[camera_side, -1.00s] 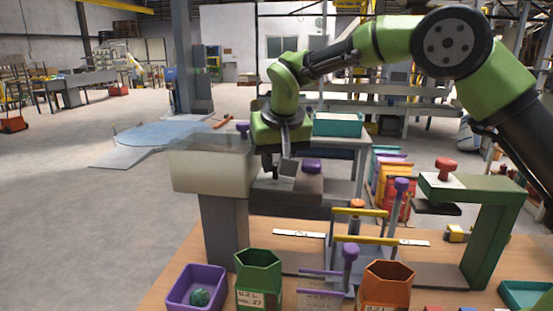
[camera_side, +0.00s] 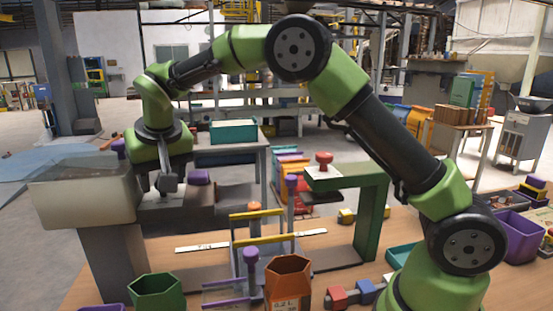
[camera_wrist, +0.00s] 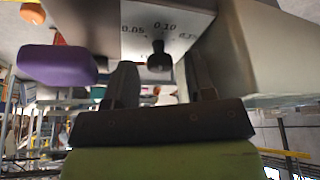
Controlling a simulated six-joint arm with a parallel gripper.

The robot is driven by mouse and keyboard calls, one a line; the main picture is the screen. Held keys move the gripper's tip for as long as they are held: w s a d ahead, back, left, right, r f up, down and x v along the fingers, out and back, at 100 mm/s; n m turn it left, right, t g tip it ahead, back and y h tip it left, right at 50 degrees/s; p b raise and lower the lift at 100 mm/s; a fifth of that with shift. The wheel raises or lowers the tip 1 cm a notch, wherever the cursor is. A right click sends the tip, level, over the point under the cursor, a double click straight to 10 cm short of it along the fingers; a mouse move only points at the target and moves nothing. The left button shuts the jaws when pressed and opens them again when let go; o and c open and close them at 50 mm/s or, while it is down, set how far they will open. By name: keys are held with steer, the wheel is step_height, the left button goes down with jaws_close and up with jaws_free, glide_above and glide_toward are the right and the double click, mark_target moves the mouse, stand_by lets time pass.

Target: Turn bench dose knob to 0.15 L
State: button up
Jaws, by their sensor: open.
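In the wrist view a pale dose plate (camera_wrist: 187,22) carries printed marks; 0.05 and 0.10 are readable, and a third at the right is blurred. A small black dose knob (camera_wrist: 159,56) stands against the plate just below the 0.10 mark in the picture. Its exact setting cannot be told. My gripper (camera_wrist: 160,74) is open, with one finger to each side of the knob in this view; no contact shows. In the side view my gripper (camera_side: 167,184) points down beside the translucent hopper (camera_side: 85,190). The knob is not clearly visible there.
A purple knob (camera_side: 200,177) stands close to the right of my gripper, also large in the wrist view (camera_wrist: 57,66). The hopper wall is close on the other side. A green stand (camera_side: 370,210), yellow-barred frame (camera_side: 258,213) and coloured bins are on the bench.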

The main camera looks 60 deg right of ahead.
steer(key=n, duration=0.2)
steer(key=n+y, duration=0.1)
steer(key=n, duration=0.1)
steer(key=shift+d+y, duration=0.15)
steer(key=shift+y, duration=0.15)
steer(key=n+y, duration=0.1)
steer(key=n, duration=0.3)
steer(key=shift+d+n+y, duration=0.15)
steer(key=shift+n+y, duration=0.25)
steer(key=v, duration=1)
steer(key=s+d+r+m+t, duration=0.1)
steer(key=s+r+m, duration=0.15)
steer(key=s, duration=0.55)
steer(key=s+r+m, duration=0.1)
steer(key=s+m, duration=0.2)
steer(key=s, duration=0.4)
steer(key=s+f+m+t, duration=0.1)
steer(key=s+f+m, duration=0.2)
steer(key=s, duration=0.7)
steer(key=shift+s+d+f+t, duration=0.25)
steer(key=shift+f+t, duration=0.15)
steer(key=shift+f, duration=0.5)
